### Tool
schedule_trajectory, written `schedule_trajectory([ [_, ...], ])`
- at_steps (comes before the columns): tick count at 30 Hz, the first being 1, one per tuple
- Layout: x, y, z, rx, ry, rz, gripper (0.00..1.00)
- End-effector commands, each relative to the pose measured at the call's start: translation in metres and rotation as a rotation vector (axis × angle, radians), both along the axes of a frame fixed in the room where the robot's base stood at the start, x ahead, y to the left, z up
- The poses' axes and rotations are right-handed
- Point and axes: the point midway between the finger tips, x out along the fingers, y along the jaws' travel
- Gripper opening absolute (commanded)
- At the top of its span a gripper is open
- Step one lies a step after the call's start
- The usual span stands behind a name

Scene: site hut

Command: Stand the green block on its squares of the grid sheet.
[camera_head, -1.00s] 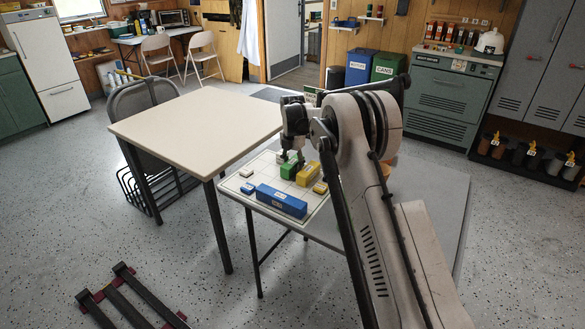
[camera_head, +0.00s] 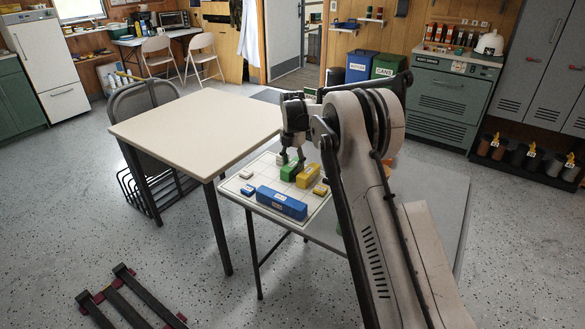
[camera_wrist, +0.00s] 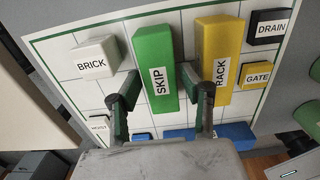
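The green block (camera_head: 290,172), labelled SKIP, rests on the white grid sheet (camera_head: 262,168), beside the yellow RACK block (camera_head: 308,175). In the wrist view, the green block (camera_wrist: 153,62) lies between the fingertips of my gripper (camera_wrist: 158,90). The fingers are spread apart, one on each side of its near end, with small gaps visible. In the head view, my gripper (camera_head: 291,157) is just above the green block. The squares beneath the block are hidden, so its exact fit cannot be told.
On the sheet are a white BRICK block (camera_wrist: 97,58), a dark DRAIN block (camera_wrist: 268,27), a yellow GATE block (camera_wrist: 256,75), a pale HOIST block (camera_wrist: 99,128) and a long blue block (camera_head: 281,202). A bare cream table (camera_head: 195,125) stands to the left.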

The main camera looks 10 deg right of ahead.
Motion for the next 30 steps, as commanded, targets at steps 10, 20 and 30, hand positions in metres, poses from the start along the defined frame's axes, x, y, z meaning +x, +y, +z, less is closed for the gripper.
schedule_trajectory([
  [10, 0.000, 0.000, 0.071, 0.000, 0.000, 0.000, 0.40],
  [20, -0.001, 0.000, 0.102, 0.000, -0.003, -0.008, 0.40],
  [30, -0.047, 0.000, 0.173, 0.012, -0.078, -0.295, 0.40],
])
